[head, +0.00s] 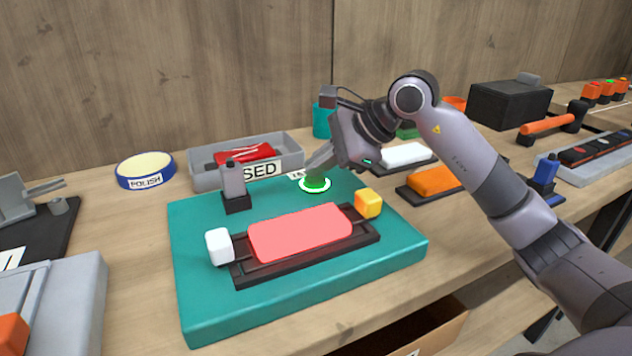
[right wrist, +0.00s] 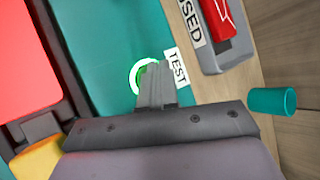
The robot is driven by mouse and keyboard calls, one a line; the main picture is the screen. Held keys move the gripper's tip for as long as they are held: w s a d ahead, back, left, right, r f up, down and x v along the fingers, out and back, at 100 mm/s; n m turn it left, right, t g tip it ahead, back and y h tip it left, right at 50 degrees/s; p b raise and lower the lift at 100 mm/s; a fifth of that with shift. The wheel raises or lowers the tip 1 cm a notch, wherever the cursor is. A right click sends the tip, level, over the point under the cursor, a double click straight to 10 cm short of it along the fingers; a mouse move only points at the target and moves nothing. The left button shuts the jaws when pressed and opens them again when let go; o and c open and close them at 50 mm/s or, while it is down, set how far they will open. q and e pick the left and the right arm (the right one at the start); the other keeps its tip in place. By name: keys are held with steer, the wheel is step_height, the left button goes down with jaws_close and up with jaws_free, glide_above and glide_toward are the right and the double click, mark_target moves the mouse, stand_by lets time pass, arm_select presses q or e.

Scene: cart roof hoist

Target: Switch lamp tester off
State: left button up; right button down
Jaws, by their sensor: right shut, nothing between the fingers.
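The lamp tester is a teal board (head: 300,292) on the bench. It carries a glowing red lens (head: 300,233) in a dark cradle, between a white block (head: 219,246) and a yellow block (head: 368,203). At its back edge is a round button (head: 316,185) with a white ring and lit green centre. My right gripper (head: 312,172) is shut and empty, its tips at the button; contact cannot be told. In the right wrist view the fingers (right wrist: 154,88) cover part of the button's ring (right wrist: 135,77), beside a TEST label (right wrist: 178,70). My left gripper is out of view.
A grey bin (head: 207,180) marked "USED" holds red pieces behind the board. A dark clamp post (head: 234,190) stands on the board's back left. A teal cup (head: 322,122) and a polish tin (head: 146,182) are nearby. Trays with white and orange pieces lie right.

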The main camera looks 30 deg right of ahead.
mark_target(320, 179)
steer(key=shift+f, duration=0.3)
steer(key=shift+r, duration=0.1)
steer(key=shift+r+p, duration=0.6)
steer(key=shift+r, duration=0.35)
step_height(320, 179, up, 6)
steer(key=p, duration=0.4)
steer(key=shift+p, duration=0.3)
